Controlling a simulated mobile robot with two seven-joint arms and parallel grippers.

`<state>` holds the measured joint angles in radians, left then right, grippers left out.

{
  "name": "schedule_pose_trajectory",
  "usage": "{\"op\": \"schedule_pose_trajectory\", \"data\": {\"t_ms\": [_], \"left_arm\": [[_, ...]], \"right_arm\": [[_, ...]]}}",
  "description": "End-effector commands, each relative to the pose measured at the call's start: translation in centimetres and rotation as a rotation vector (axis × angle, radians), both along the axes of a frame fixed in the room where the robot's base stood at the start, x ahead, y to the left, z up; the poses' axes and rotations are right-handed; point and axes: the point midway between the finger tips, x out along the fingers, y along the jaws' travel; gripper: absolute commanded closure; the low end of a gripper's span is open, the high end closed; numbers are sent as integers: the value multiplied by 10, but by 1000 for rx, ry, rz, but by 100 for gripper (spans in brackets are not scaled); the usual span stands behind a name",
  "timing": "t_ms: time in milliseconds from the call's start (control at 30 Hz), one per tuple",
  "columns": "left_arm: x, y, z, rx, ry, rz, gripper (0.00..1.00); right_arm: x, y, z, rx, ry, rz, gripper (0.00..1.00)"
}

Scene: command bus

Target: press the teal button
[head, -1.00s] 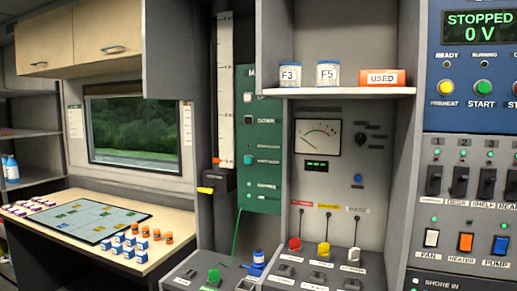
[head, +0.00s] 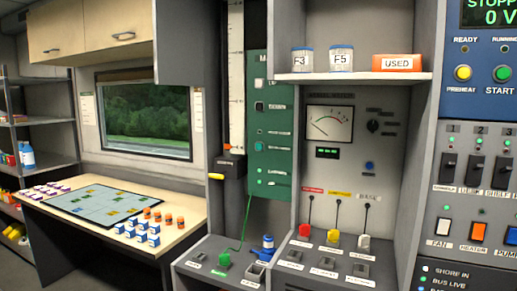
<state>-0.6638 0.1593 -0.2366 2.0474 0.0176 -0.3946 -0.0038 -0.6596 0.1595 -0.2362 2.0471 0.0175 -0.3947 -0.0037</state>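The teal button (head: 260,147) is a small square on the tall green panel (head: 281,153), in the middle of the head view. It sits below a black square button (head: 259,106) and a small indicator (head: 260,131). Small green lights (head: 260,171) are lower on the same panel. The labels beside them are too small to read surely. Nothing covers the teal button. Neither of my grippers is in view.
A white vertical scale (head: 236,90) stands left of the panel. Below are a console with a green plug (head: 224,259) and its cable, and a blue device (head: 268,243). Right is a bay with a meter (head: 329,123) under a shelf (head: 350,77). A table (head: 186,213) stands left.

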Motion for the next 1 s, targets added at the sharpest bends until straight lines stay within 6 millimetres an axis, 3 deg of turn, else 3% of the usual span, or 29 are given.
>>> {"op": "schedule_pose_trajectory", "data": {"t_ms": [267,1000], "left_arm": [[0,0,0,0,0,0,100],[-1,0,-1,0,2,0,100]], "right_arm": [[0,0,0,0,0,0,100],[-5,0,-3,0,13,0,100]]}}
